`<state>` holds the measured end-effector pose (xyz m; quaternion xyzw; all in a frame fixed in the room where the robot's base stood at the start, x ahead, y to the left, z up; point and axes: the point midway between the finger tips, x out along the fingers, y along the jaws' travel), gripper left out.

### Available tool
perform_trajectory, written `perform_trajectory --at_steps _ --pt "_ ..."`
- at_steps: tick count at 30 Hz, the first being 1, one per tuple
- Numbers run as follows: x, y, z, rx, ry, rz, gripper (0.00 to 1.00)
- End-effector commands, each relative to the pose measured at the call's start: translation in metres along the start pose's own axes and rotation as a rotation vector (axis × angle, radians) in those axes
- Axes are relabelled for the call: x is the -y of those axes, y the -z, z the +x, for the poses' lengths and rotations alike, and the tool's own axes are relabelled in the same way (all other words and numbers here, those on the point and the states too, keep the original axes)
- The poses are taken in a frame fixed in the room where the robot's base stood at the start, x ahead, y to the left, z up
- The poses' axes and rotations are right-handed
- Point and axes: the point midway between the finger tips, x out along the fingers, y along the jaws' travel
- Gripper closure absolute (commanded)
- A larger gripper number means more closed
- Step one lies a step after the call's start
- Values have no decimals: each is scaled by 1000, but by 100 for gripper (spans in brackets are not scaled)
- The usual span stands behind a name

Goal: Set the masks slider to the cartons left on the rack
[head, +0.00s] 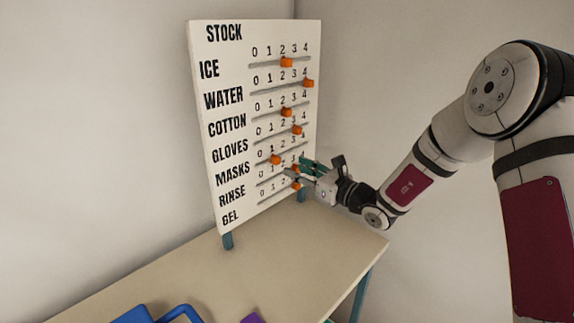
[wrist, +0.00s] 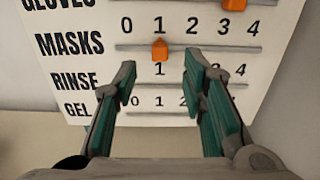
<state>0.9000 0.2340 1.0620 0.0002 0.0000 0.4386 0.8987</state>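The masks slider (wrist: 160,48) is an orange knob on the masks slot, under the number 1 in the wrist view. In the head view the masks slider (head: 275,159) sits toward the left of its slot on the white stock board (head: 232,120). My gripper (wrist: 158,72) is open and empty, its teal-padded fingers pointing at the board. In the wrist view the knob appears between and slightly above the fingertips; contact is not visible. In the head view my gripper (head: 299,169) is at the board's lower right, covering part of the lower rows. No rack or cartons are visible.
Other orange knobs sit close by, including the gloves slider (head: 297,130) above and the gel slider (head: 296,184) below. The board stands on a beige table (head: 290,240) near the wall. Blue and purple items lie at the near edge; the table's middle is clear.

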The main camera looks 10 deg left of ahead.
Motion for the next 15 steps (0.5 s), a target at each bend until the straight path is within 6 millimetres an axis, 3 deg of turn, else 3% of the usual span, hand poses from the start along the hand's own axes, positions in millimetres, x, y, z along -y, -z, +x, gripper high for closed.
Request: perform_trajectory --at_steps 6,15 --pt "1 0 -37 -1 2 0 62" --pt "0 0 -52 0 0 -1 62"
